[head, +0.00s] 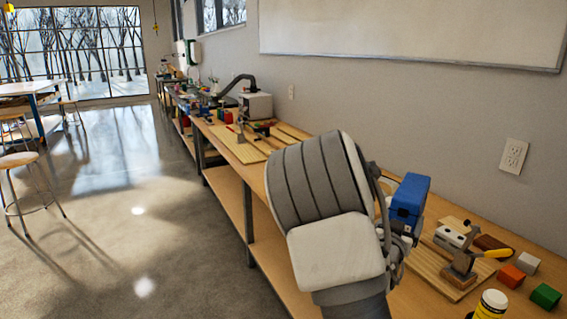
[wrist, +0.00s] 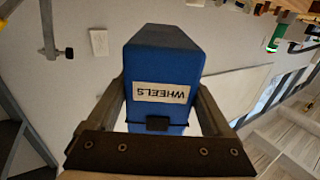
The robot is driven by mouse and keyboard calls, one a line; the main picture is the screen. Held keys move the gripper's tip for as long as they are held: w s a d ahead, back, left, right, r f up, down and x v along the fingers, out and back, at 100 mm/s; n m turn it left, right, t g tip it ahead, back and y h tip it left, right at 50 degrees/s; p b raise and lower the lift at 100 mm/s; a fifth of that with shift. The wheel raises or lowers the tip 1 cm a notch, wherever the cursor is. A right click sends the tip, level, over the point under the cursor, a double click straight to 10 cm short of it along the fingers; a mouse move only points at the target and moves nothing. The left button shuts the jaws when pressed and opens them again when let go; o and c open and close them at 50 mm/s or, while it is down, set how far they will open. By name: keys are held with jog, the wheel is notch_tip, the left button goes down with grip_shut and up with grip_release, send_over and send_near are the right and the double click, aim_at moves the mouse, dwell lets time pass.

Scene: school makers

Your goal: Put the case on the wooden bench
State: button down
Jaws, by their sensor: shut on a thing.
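The case (head: 410,196) is a blue box, seen at the right of the head view just beyond my arm. In the wrist view the case (wrist: 162,62) fills the middle, and its white label reads WHEELS upside down. My gripper (wrist: 162,88) is shut on it, one finger on each side. In the head view my arm hides most of the gripper. The wooden bench (head: 415,300) runs along the wall, and the case appears over its near part. I cannot tell whether the case touches the bench, as its underside is hidden.
Orange (head: 512,276), white (head: 528,262) and green (head: 546,296) blocks and a yellow bottle (head: 490,306) stand nearby. Another board (head: 240,148) lies farther along. A stool (head: 20,161) stands left; the floor between is open.

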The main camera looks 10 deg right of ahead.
jog(key=shift+s+d+f+m+g+h+b, duration=0.3)
jog(key=shift+s+d+f+g+h+b, duration=0.1)
jog(key=shift+d+f+b, duration=0.25)
jog(key=shift+s+d+f+m+g+h+b, duration=0.3)
jog(key=shift+s+d+f+b, duration=0.1)
jog(key=shift+d+b, duration=0.35)
jog(key=w+a+f+b, duration=0.1)
jog(key=a+f, duration=0.1)
jog(key=a, duration=0.1)
jog(key=w+a+f, duration=0.2)
jog(key=a, duration=0.2)
jog(key=w+a+f+b, duration=0.1)
jog(key=w+a+f, duration=0.1)
jog(key=a+f, duration=0.1)
jog(key=shift+a+b, duration=0.25)
jog(key=shift+b, duration=0.1)
notch_tip(320, 180, down, 4)
jog(key=shift+f+b, duration=0.1)
jog(key=shift+b, duration=0.85)
jog(key=shift+c, duration=0.8)
grip_release()
jog(key=shift+o, duration=0.8)
